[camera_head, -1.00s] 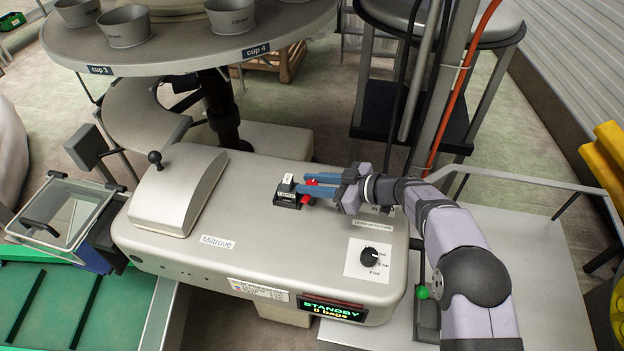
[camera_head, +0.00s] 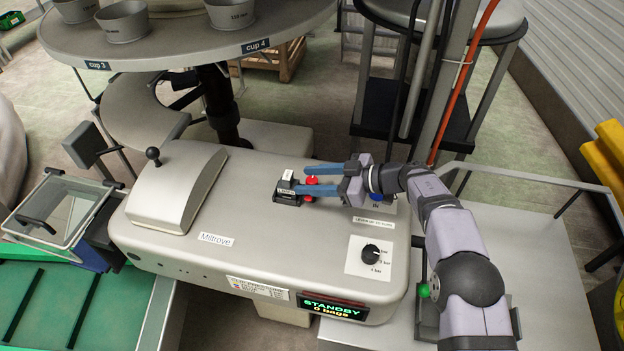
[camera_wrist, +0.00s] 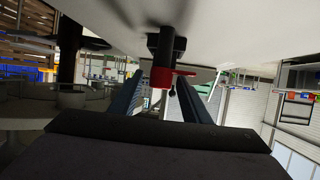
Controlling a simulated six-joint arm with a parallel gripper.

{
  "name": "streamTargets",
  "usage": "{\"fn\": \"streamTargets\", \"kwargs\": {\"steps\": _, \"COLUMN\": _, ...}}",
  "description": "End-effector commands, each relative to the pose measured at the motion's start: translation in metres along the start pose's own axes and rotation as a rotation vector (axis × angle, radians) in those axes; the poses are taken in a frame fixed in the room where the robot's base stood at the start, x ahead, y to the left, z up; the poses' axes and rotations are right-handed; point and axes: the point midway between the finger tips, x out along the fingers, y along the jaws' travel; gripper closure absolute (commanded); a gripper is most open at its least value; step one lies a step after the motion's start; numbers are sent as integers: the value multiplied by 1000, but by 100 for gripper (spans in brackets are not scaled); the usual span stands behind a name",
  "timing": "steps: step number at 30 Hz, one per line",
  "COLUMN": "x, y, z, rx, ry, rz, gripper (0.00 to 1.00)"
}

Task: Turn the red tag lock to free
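The red tag lock (camera_head: 311,181) sits on a small black block (camera_head: 287,191) on top of the grey machine. In the head view its red parts show between and just below my blue fingers, partly hidden by them. My gripper (camera_head: 302,179) reaches in from the right, its fingers spread apart on either side of the lock. In the wrist view the red lock (camera_wrist: 160,78) lies between the two fingertips, with a red arm pointing right and a dark post behind it. I see gaps on both sides there; whether a finger touches it I cannot tell.
The grey machine (camera_head: 270,240) has a black knob (camera_head: 371,251) at front right and a display (camera_head: 333,309) reading STANDBY, 0 bags. A hood (camera_head: 175,190) with a ball lever stands at left. A round table (camera_head: 180,50) with cups overhangs behind.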

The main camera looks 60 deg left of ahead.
Motion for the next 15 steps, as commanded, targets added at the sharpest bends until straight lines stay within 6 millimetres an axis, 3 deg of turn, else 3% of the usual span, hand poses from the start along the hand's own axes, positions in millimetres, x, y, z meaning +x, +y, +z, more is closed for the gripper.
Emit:
{"fn": "streamTargets", "kwargs": {"steps": 9, "x": -1, "y": 0, "z": 1, "rx": 1, "ry": -1, "rz": 1, "gripper": 58}}
{"fn": "streamTargets", "kwargs": {"steps": 15, "x": -16, "y": 1, "z": 2, "rx": -1, "ry": -1, "rz": 3, "gripper": 58}}
